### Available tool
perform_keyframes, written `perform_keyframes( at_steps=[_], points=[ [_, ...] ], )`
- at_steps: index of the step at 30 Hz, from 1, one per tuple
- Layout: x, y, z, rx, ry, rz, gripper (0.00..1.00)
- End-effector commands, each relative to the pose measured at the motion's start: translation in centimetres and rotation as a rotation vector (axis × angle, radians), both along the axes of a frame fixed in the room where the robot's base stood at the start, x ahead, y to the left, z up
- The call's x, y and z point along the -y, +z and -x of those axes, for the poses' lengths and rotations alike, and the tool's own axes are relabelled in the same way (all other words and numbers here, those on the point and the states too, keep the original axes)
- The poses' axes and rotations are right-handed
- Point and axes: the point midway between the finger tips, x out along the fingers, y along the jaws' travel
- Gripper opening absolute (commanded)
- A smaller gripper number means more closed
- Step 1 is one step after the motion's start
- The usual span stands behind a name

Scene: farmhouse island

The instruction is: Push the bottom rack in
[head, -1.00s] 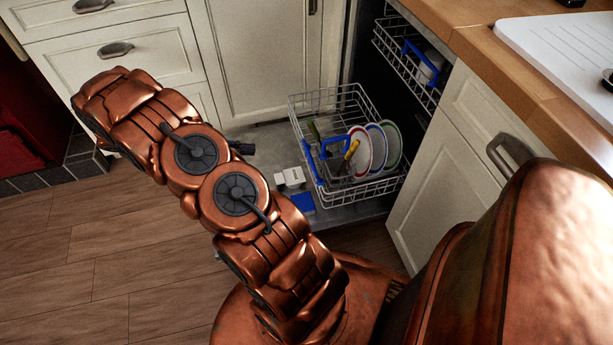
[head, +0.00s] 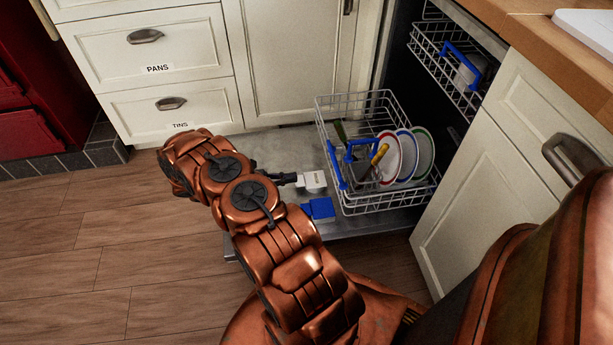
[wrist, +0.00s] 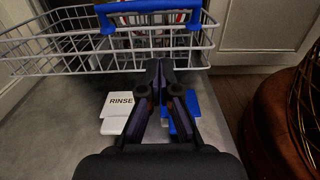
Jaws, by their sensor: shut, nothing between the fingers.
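The bottom rack (head: 395,202) is a grey wire basket with a blue handle, pulled out over the open dishwasher door (head: 285,140). It holds plates with red, blue and green rims, plus utensils including a yellow-handled one. In the wrist view the rack (wrist: 60,48) spans the top, its blue handle (wrist: 148,8) near the middle. My gripper (wrist: 160,68) is shut and empty, low over the door, its tips pointing at the rack's near side. In the head view my gripper (head: 288,178) is left of the rack; I cannot tell whether it touches it.
A white piece marked RINSE (wrist: 120,103) and a blue piece (wrist: 181,112) lie on the door around my fingers. The upper rack (head: 455,75) is partly out, above right. White cabinets (head: 290,60) stand behind; the wooden floor (head: 90,240) at left is clear.

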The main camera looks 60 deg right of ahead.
Motion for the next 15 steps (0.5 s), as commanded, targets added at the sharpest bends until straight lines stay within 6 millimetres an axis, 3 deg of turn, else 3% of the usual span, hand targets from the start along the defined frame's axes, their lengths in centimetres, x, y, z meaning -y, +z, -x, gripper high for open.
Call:
perform_keyframes(
  at_steps=[15],
  points=[
    [5.7, -0.2, 6.4, 0.002, -0.004, -0.001, 0.00]
  ],
)
